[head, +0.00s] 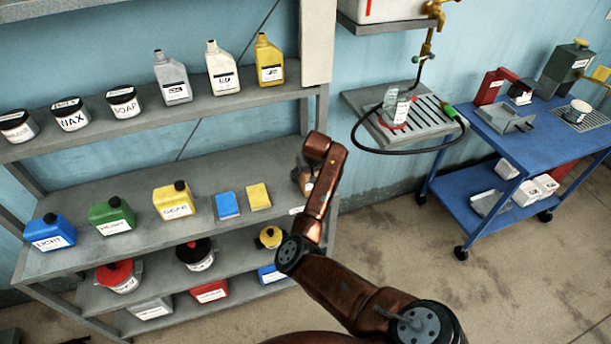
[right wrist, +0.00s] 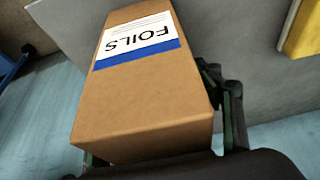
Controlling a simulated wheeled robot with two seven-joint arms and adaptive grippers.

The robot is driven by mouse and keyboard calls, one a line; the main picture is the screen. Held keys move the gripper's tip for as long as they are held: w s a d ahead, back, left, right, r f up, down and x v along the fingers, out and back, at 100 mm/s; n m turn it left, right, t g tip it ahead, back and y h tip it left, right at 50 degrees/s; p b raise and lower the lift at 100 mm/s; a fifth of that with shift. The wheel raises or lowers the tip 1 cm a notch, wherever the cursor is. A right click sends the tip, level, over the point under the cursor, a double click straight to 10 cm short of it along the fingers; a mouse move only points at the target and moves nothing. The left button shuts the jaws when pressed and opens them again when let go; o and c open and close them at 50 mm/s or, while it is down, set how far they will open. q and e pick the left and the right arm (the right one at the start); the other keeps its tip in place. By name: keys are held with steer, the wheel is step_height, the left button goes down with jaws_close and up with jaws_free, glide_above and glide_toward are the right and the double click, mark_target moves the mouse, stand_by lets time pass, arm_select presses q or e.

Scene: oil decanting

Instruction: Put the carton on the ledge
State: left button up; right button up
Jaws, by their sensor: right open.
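The carton (right wrist: 140,105) is a brown box with a white and blue FOILS label, large in the right wrist view. It is on the grey middle shelf (head: 150,240) at its right end, mostly hidden behind my right arm in the head view. My right gripper (right wrist: 160,140) is open, with dark fingers at the carton's near end, one on each side. Whether they touch it is unclear. A grey wall ledge with a slotted grate (head: 425,133) sits right of the shelves. My left gripper is not in view.
Blue and yellow boxes (head: 228,205) (head: 259,196) lie left of my right arm on the same shelf. Several cans and bottles fill the rack. A blue cart (head: 540,135) stands farther right.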

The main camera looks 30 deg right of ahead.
mark_target(308, 174)
steer(key=v, duration=1.2)
steer(key=shift+s+r, duration=0.1)
steer(key=shift+r, duration=0.05)
steer(key=shift+c, duration=0.2)
stand_by(0.8)
